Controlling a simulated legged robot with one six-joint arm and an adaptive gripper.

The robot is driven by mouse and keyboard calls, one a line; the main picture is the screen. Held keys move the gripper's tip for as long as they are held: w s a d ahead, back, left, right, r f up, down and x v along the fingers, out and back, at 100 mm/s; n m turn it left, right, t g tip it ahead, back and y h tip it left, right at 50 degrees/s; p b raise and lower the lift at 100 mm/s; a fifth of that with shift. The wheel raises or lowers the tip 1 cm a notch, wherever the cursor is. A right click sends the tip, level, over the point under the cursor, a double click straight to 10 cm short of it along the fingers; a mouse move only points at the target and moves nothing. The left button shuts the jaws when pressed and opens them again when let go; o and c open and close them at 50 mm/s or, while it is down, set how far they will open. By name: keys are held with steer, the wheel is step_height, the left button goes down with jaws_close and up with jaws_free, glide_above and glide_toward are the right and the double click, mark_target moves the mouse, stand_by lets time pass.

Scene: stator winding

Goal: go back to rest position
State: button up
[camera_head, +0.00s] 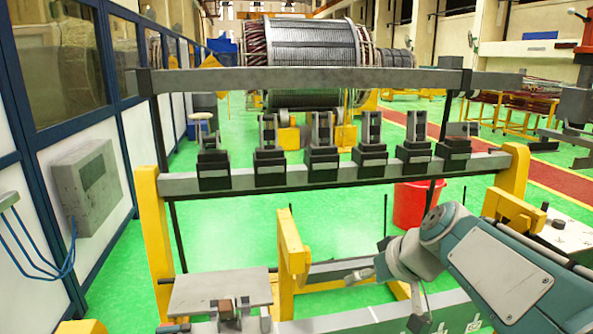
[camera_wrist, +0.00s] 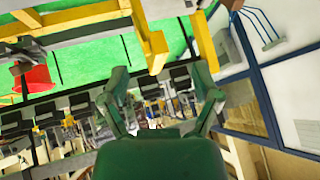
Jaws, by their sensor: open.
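My gripper (camera_wrist: 160,78) shows in the wrist view with its two green fingers spread apart and nothing between them. In the head view my arm comes in from the lower right, and its wrist end is left of the red bucket's lower part, above the low bench at the front. The fingers are too small there to judge. The yellow and grey frame (camera_head: 335,180) stands beyond my arm, with a row of several dark clamp blocks (camera_head: 322,160) on its bar. My gripper appears clear of the frame and blocks.
A red bucket (camera_head: 411,205) stands on the green floor behind the frame; it also shows in the wrist view (camera_wrist: 35,78). A small grey plate (camera_head: 220,291) is at the front left. A grey wall box (camera_head: 88,183) hangs at left. A large stator (camera_head: 310,42) is far back.

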steer(key=s+d+f+m+h, duration=0.1)
steer(key=s+f+h, duration=0.1)
steer(key=s, duration=0.7)
steer(key=s+d+f+m+h, duration=0.2)
steer(key=s+f+h, duration=0.1)
steer(key=s, duration=0.6)
steer(key=shift+s+f, duration=0.15)
steer(key=shift+f, duration=0.75)
